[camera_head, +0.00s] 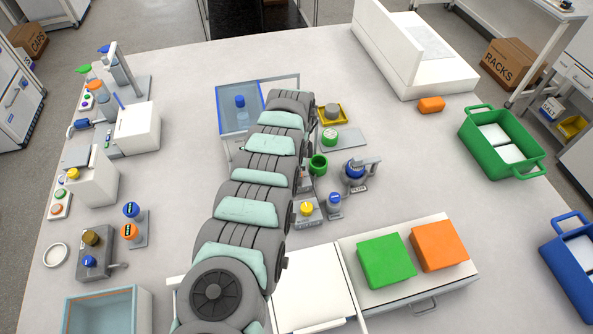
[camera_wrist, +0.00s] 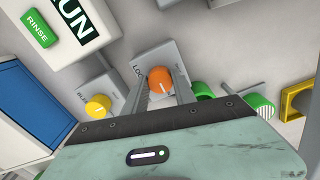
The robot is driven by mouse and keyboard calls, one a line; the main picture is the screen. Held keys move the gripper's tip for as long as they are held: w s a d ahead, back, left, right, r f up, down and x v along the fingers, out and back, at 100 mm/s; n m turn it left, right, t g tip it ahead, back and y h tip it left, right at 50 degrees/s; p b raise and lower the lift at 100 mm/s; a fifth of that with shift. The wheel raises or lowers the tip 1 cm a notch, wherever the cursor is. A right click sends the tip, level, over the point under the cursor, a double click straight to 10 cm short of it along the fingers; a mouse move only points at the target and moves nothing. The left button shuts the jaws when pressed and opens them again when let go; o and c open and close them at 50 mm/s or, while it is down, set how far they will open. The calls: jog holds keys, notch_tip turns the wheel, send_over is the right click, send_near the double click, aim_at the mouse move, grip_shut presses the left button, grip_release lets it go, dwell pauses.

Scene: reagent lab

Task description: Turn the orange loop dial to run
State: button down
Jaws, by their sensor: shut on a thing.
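The orange loop dial (camera_wrist: 159,77) is in the wrist view, a round knob on a grey block with a partly covered label beginning "LOO". A short pale mark shows on its face; I cannot tell which setting it points to. My gripper (camera_wrist: 160,88) has one finger on each side of the dial and is shut on it. A white plate with large black-and-white "RUN" lettering (camera_wrist: 76,18) is at the upper left of the wrist view, partly cut off. In the head view my arm hides the dial and the gripper.
A yellow knob (camera_wrist: 98,106) on a grey block is left of the dial. A green ribbed knob (camera_wrist: 260,106) and a yellow tray (camera_wrist: 297,101) are to the right. A small green RINSE button (camera_wrist: 38,28) and a blue-and-white box (camera_wrist: 28,90) are at the left.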

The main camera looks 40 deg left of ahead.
jog(key=c, duration=1)
grip_release()
jog(key=shift+r, duration=0.1)
notch_tip(320, 180, up, 11)
jog(key=shift+f, duration=0.15)
